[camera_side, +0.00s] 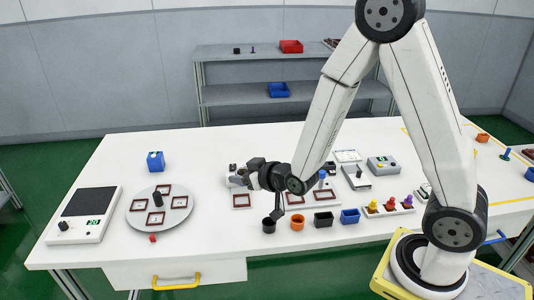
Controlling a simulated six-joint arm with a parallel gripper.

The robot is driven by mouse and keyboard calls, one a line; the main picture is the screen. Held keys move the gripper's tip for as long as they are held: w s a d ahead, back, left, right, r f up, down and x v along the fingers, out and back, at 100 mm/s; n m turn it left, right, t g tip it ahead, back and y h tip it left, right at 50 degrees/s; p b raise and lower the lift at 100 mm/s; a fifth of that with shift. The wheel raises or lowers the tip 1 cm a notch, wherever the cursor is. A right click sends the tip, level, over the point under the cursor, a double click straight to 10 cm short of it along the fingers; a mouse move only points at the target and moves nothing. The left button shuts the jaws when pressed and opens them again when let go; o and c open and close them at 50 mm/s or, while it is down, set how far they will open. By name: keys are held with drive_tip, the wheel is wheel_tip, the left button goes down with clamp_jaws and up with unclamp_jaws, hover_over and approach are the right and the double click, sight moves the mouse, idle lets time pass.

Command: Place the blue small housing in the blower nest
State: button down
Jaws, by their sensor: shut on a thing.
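My gripper (275,213) is dark and hangs below my wrist near the front middle of the table. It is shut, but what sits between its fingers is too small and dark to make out. Its tip is just above or beside a dark round cup (268,226); I cannot tell whether they touch. A blue squarish open housing (350,216) stands at the right end of the front row of parts. A larger blue block (155,161) stands at the back left. A grey device (235,177), possibly the blower, is left of my wrist and partly hidden by it.
An orange cup (297,223) and a black square housing (323,219) stand in the front row. Red-framed nests (241,201) lie behind. A round plate (135,217) and a scale (106,230) are left. Colored knobs (390,205) stand right. The back left table is mostly clear.

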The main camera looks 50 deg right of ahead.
drive_tip(key=shift+s+d+r, duration=0.1)
drive_tip(key=shift+d+r, duration=0.1)
drive_tip(key=shift+r, duration=0.3)
drive_tip(key=shift+s+d+r, duration=0.1)
drive_tip(key=shift+d+r, duration=0.1)
drive_tip(key=shift+r, duration=0.25)
drive_tip(key=shift+w+a+f, duration=0.15)
drive_tip(key=shift+a+f, duration=0.15)
drive_tip(key=shift+f, duration=0.4)
hover_over(241, 232)
wheel_tip(241, 232, down, 7)
drive_tip(key=shift+f, duration=0.15)
drive_tip(key=shift+f, duration=2.8)
drive_tip(key=shift+f, duration=0.1)
drive_tip(key=shift+f, duration=1.75)
drive_tip(key=shift+f, duration=0.2)
